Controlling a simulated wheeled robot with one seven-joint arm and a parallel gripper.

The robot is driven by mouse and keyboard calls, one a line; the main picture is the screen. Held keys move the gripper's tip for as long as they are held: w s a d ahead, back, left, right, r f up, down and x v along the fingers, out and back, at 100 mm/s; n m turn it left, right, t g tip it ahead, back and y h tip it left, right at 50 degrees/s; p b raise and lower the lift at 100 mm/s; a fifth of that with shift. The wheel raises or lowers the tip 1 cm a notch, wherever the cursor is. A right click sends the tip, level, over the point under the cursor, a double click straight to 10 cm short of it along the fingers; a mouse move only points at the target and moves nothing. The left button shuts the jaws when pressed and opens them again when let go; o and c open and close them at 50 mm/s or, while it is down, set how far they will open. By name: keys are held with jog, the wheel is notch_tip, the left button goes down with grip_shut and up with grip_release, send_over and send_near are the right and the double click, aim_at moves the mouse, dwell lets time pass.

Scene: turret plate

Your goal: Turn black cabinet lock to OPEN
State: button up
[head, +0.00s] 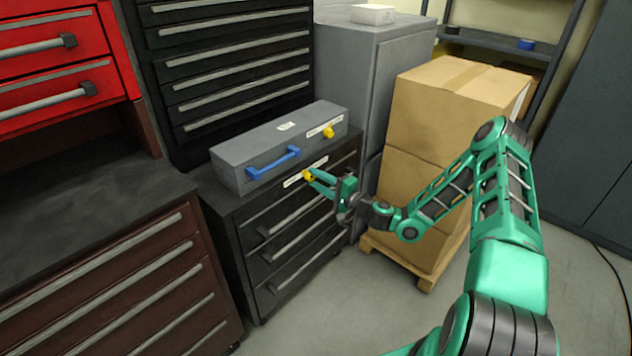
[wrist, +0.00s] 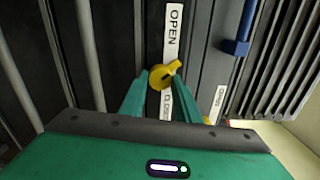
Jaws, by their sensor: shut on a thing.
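The black cabinet (head: 247,241) has a yellow lock knob (head: 307,175) at the top of its front, on a white label strip. In the wrist view the yellow knob (wrist: 162,77) sits between the word OPEN on the label (wrist: 173,28) above and the label's other word below, partly hidden by my gripper. The knob's narrow tip slants up and to the right in that view. My gripper (head: 314,181) is at the knob, with its green fingers on either side of it, shut on it. The fingertips also show in the wrist view (wrist: 160,88).
A grey toolbox (head: 232,168) with a blue handle (head: 273,163) and its own yellow knob (head: 328,132) lies on the cabinet. Stacked cardboard boxes (head: 430,110) on a pallet stand right. A brown drawer unit (head: 130,290) stands left. Floor in front is clear.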

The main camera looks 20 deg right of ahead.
jog(key=shift+s+f+n, duration=0.1)
jog(key=shift+f+n, duration=0.15)
jog(key=shift+n, duration=0.45)
jog(key=o, duration=1)
jog(key=shift+r, duration=0.1)
jog(key=shift+o, duration=0.2)
jog(key=v, duration=1)
jog(key=shift+s+d, duration=0.2)
jog(key=shift+d, duration=0.1)
